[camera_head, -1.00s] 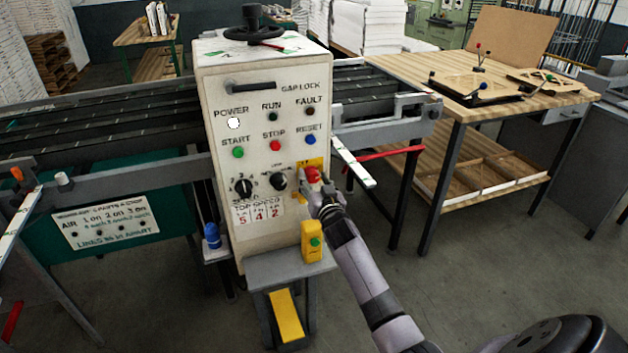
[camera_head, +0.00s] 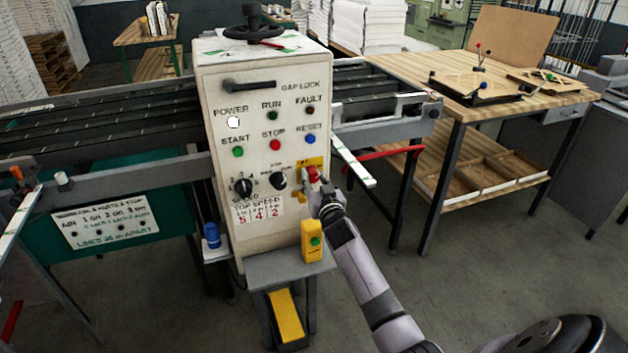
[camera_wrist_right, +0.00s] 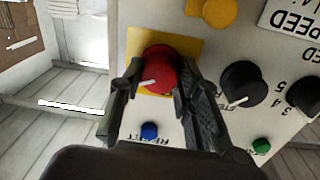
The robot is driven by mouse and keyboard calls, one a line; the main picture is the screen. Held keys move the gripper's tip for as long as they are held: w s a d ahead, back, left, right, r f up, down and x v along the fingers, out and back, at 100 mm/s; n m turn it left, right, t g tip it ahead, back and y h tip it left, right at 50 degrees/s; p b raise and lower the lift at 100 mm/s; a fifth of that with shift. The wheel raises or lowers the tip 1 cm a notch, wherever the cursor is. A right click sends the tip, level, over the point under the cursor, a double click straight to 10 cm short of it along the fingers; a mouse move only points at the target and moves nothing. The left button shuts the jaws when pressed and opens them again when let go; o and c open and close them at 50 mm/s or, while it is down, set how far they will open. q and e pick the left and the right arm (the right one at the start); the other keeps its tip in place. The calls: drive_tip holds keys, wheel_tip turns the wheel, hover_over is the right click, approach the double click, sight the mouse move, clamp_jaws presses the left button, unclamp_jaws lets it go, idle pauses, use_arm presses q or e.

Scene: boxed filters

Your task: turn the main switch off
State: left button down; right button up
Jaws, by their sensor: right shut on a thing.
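The main switch is a red rotary knob (camera_head: 312,173) on a yellow plate at the lower right of the cream control panel (camera_head: 222,183). In the right wrist view the red knob (camera_wrist_right: 158,70) sits between the two dark fingers of my right gripper (camera_wrist_right: 152,90), which is shut on it. A white mark on the knob points to the left and slightly down in that view. In the head view my right gripper (camera_head: 318,190) partly covers the knob and its plate. The white POWER lamp (camera_head: 233,122) looks bright. My left gripper is not in view.
Beside the switch are a black knob (camera_head: 278,180) and the speed knob (camera_head: 243,187). A yellow box with a green button (camera_head: 312,241) is below. A wooden workbench (camera_head: 520,103) stands to the right, with open floor in front.

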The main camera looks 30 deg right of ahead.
drive_tip(key=n+b, duration=0.1)
drive_tip(key=n, duration=0.3)
drive_tip(key=shift+f, duration=0.1)
drive_tip(key=n+b, duration=0.1)
drive_tip(key=n, duration=0.3)
drive_tip(key=shift+n+t, duration=0.3)
drive_tip(key=shift+n, duration=0.1)
drive_tip(key=n+b, duration=0.1)
drive_tip(key=n, duration=0.3)
drive_tip(key=shift+f+n, duration=0.1)
drive_tip(key=shift+n, duration=0.3)
drive_tip(key=shift+n+y, duration=0.4)
drive_tip(key=shift+n, duration=1.6)
drive_tip(key=o, duration=1.1)
drive_tip(key=shift+o, duration=0.2)
drive_tip(key=shift+s, duration=0.15)
